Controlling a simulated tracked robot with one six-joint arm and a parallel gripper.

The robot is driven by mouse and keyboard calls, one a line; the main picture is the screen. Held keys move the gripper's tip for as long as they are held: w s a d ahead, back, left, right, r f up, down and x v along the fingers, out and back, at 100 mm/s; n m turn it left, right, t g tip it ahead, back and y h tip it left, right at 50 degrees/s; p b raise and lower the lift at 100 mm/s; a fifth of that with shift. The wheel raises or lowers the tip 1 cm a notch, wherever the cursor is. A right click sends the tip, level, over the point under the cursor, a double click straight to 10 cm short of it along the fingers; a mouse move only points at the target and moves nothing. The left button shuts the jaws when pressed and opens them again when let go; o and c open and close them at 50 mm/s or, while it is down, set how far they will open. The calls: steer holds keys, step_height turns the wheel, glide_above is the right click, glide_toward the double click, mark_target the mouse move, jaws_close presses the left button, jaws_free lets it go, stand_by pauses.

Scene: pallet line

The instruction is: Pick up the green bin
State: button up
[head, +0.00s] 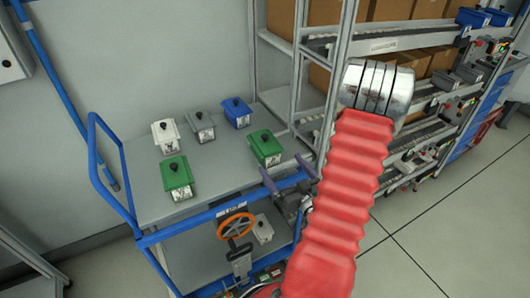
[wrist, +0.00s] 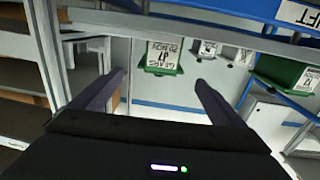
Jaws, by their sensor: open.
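Two green bins with black knobs and white front labels stand on the cart's grey top. One green bin (head: 266,147) is at the top's right end, and the other green bin (head: 176,177) is at its front left. My gripper (head: 283,166) is open and empty, close to the right green bin on its near side. In the wrist view a labelled green bin (wrist: 163,57) shows between and beyond the open fingers of my gripper (wrist: 160,79), apart from them. Another green bin (wrist: 285,75) is at the right of that view.
A white bin (head: 165,135), a grey bin (head: 201,125) and a blue bin (head: 236,112) share the top of the blue-framed cart (head: 222,150). An orange handwheel (head: 235,225) is below its front edge. A metal rack (head: 335,60) with cardboard boxes stands behind on the right.

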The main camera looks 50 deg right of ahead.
mark_target(265, 141)
steer(key=shift+x, duration=4.05)
steer(key=shift+w, duration=0.15)
steer(key=shift+x, duration=2.45)
steer(key=shift+f, duration=0.1)
steer(key=shift+c, duration=0.5)
steer(key=shift+w, duration=0.1)
steer(key=c, duration=1.5)
steer(key=shift+r, duration=0.2)
steer(key=shift+r, duration=4.9)
